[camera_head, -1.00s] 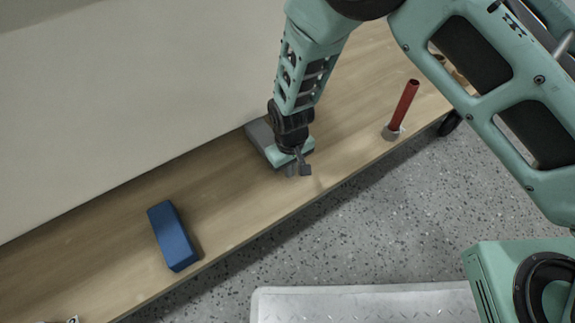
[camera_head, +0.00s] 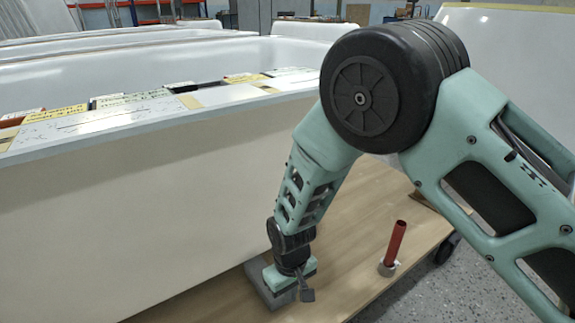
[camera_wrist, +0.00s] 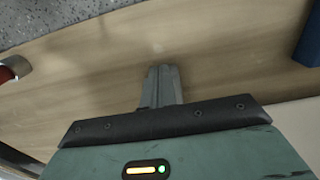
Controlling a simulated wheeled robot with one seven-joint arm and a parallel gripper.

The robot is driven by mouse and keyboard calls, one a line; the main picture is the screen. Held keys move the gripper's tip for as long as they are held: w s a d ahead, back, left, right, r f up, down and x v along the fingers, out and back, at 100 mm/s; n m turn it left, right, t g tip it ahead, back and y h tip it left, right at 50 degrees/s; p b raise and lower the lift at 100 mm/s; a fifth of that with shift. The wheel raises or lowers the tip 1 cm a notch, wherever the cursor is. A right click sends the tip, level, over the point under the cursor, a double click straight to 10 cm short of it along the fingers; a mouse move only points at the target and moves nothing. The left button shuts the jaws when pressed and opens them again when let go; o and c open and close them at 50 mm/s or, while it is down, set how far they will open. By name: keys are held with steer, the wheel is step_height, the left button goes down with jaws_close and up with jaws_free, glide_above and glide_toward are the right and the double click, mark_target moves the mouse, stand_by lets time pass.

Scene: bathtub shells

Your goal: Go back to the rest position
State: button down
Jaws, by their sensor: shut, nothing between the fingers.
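My arm reaches down from the right in the head view and bends to my gripper (camera_head: 305,294), low over the wooden board (camera_head: 350,240) beside the bathtub shell. In the wrist view the two grey fingers of my gripper (camera_wrist: 162,84) lie together with nothing between them, above bare wood. The fingertips are small and partly hidden by the wrist in the head view.
A blue block (camera_wrist: 309,40) shows in the wrist view. Labelled papers (camera_head: 130,98) lie on the tub rim.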

steer(key=s+d+r+y+p, duration=0.15)
steer(key=s+r, duration=0.25)
steer(key=r, duration=0.6)
steer(key=s+d+r+p, duration=0.15)
steer(key=s+r, duration=0.25)
steer(key=r, duration=0.6)
steer(key=s+d+r, duration=1)
steer(key=s+d, duration=0.1)
steer(key=s, duration=0.1)
step_height(320, 180, up, 38)
steer(key=p, duration=3.8)
steer(key=shift+a+f+n+h+p, duration=0.15)
steer(key=shift+a+n+h+p, duration=0.2)
steer(key=shift+n+h, duration=0.1)
